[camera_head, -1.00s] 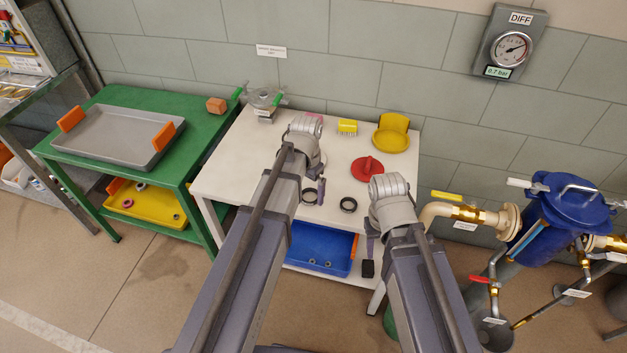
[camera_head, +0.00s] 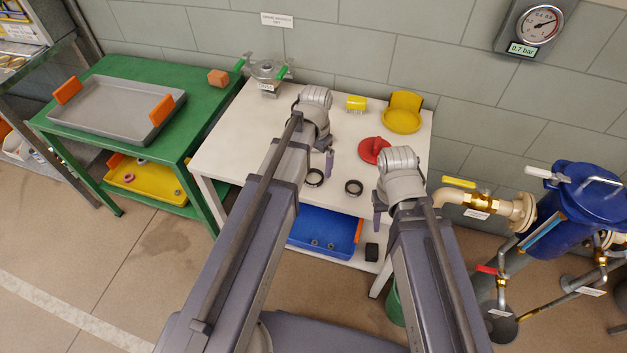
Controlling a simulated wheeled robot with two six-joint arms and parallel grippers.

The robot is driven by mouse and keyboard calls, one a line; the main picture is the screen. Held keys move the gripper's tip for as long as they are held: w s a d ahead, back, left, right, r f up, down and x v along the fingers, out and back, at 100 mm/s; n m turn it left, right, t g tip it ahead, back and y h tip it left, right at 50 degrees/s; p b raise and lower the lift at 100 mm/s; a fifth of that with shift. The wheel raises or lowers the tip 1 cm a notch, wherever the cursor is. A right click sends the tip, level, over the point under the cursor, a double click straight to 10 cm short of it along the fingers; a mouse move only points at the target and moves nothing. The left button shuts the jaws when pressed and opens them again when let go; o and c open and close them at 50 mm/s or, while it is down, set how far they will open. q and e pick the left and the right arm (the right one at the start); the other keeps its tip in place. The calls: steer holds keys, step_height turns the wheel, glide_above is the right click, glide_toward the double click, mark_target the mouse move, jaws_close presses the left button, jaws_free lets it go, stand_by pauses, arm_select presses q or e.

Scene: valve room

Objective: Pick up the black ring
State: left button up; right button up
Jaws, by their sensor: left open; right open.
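Two black rings lie on the white table's top. One black ring (camera_head: 314,177) is near the front edge, left of centre, just below and left of my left gripper in the picture. The other black ring (camera_head: 354,187) lies to its right, between my two grippers. My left gripper (camera_head: 328,165) is open and empty above the table; its wrist hides most of it. My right gripper (camera_head: 378,210) is open and empty near the table's front right edge, right of the second ring, and is also partly hidden by its wrist.
A blue bin (camera_head: 320,228) sits below. Blue-vessel piping (camera_head: 575,205) stands at the right.

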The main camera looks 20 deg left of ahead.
mark_target(314, 178)
arm_select(q)
steer(key=shift+w+a+f+b, duration=0.1)
steer(key=shift+a+f+b, duration=0.05)
steer(key=shift+f+b, duration=1.2)
steer(key=shift+a+f+b, duration=0.1)
steer(key=shift+f+b, duration=1.15)
steer(key=shift+b, duration=0.05)
steer(key=shift+r, duration=0.1)
steer(key=c, duration=1.3)
step_height(314, 178, up, 10)
steer(key=p, duration=1)
